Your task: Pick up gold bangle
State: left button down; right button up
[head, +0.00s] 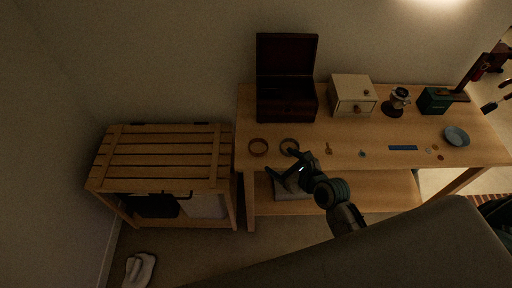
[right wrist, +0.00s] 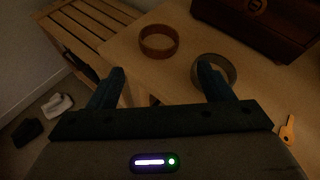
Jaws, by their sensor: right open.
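Two ring-shaped bangles lie flat near the front left of the wooden table. The left one is orange-brown (head: 258,147) and shows whole in the right wrist view (right wrist: 158,41). The right one is duller, grey-olive to yellowish (head: 289,141), partly hidden by a fingertip in the right wrist view (right wrist: 230,70). In this dim light I cannot tell surely which is the gold bangle. My right gripper (head: 283,164) is open and empty at the table's front edge, just in front of the right bangle. In the right wrist view its fingers (right wrist: 161,70) stand wide apart. My left gripper is not in view.
An open dark wooden box (head: 287,104) stands behind the bangles. A small key (head: 329,148) lies to their right. Farther right are a cream drawer box (head: 352,95), a blue strip (head: 403,148) and a blue bowl (head: 456,136). A slatted bench (head: 160,157) stands left, lower.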

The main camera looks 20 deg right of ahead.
jog(key=m, duration=0.2)
send_near(253, 142)
jog(key=shift+p+x, duration=0.5)
jog(key=shift+x, duration=2)
jog(key=shift+s+f+t, duration=0.1)
jog(key=shift+t, duration=0.2)
jog(key=c, duration=0.7)
